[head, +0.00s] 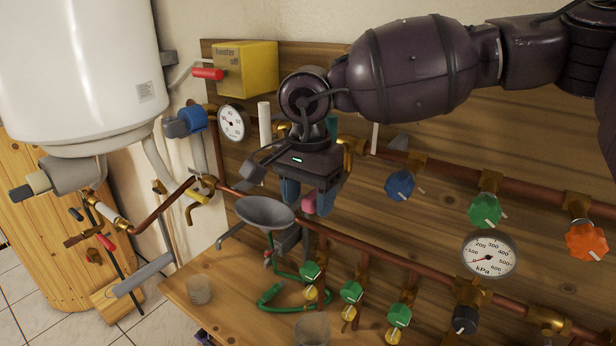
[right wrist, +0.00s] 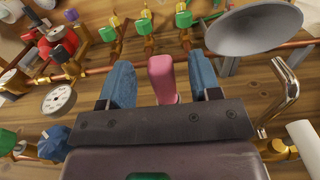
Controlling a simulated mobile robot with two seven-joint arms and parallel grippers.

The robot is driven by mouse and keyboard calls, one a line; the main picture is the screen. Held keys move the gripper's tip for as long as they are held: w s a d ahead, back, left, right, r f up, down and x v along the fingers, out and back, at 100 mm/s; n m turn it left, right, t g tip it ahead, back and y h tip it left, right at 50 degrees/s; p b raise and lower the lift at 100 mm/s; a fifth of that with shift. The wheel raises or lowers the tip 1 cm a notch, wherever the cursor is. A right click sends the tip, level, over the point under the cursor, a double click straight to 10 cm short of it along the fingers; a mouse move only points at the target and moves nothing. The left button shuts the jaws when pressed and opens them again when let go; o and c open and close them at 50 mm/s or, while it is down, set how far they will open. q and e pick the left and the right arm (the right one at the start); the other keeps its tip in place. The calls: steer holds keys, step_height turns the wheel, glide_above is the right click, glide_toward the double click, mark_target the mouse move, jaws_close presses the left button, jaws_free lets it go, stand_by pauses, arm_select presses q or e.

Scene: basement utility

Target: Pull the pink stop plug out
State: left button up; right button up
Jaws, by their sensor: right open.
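The pink stop plug (head: 309,203) shows between the blue fingers of my right gripper (head: 308,196) in the head view, in front of the wooden board and just right of the grey funnel (head: 264,213). In the right wrist view the plug (right wrist: 162,78) stands between the two blue fingers of the gripper (right wrist: 163,82). A gap shows on each side of the plug, so the gripper is open around it and not closed on it. The plug's far end and what it sits in are hidden. My left gripper is not in view.
Copper pipes with green valve knobs (head: 352,291) run below and right of the gripper. A pressure gauge (head: 489,256) is at the right. A yellow heater box (head: 246,68) and white tank (head: 80,70) are at upper left. Two glasses (head: 199,290) stand on the bench.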

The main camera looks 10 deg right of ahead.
steer(key=shift+f, duration=0.25)
steer(key=c, duration=1)
steer(key=shift+s+a+b, duration=0.4)
steer(key=shift+s+a, duration=1.35)
